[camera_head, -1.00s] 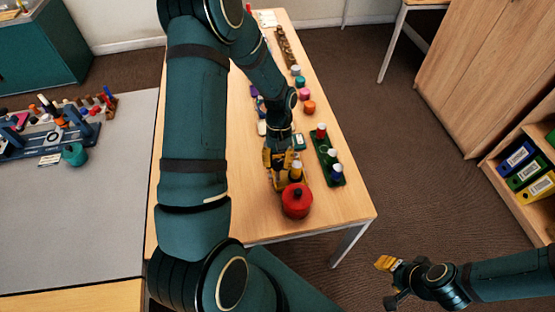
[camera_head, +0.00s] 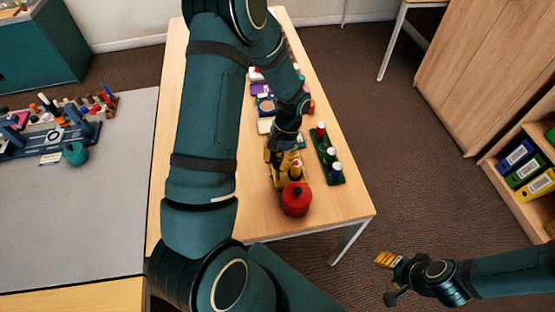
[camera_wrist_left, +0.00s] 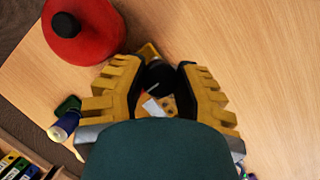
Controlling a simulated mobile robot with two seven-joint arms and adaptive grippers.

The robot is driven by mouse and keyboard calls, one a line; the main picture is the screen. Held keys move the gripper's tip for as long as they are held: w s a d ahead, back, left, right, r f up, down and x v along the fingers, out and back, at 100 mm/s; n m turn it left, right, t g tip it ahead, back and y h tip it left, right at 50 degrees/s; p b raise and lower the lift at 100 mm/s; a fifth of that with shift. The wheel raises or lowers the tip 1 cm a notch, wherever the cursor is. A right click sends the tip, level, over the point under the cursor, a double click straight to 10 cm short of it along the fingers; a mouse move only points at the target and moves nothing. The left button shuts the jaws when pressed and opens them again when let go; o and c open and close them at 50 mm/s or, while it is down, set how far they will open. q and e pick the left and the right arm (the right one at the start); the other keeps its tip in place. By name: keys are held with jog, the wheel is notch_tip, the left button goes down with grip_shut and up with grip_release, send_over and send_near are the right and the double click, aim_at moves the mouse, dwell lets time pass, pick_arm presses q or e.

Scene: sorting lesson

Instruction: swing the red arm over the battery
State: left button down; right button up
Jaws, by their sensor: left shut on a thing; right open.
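My left gripper (camera_head: 281,160) is low over the near part of the wooden table, just behind a red round thing with a black knob (camera_head: 296,200). In the left wrist view its yellow fingers (camera_wrist_left: 157,92) are closed around a black rounded piece (camera_wrist_left: 158,74). A yellow base with a pale-topped piece (camera_head: 295,172) stands beside the fingers. I cannot make out a red arm or a battery for certain; my gripper and wrist hide much of this spot. My right gripper (camera_head: 386,260) is open and empty, off the table at the lower right.
A green rack with several capped pieces (camera_head: 328,154) stands to the right of my left gripper. Purple and blue items (camera_head: 265,100) lie behind it. A grey table (camera_head: 60,220) with a blue stand is at left. The table's near right corner is clear.

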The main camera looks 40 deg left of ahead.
pick_arm(q)
jog(key=shift+s+f, duration=0.1)
jog(key=shift+s, duration=0.05)
jog(key=c, duration=0.6)
grip_release()
jog(key=v, duration=1.2)
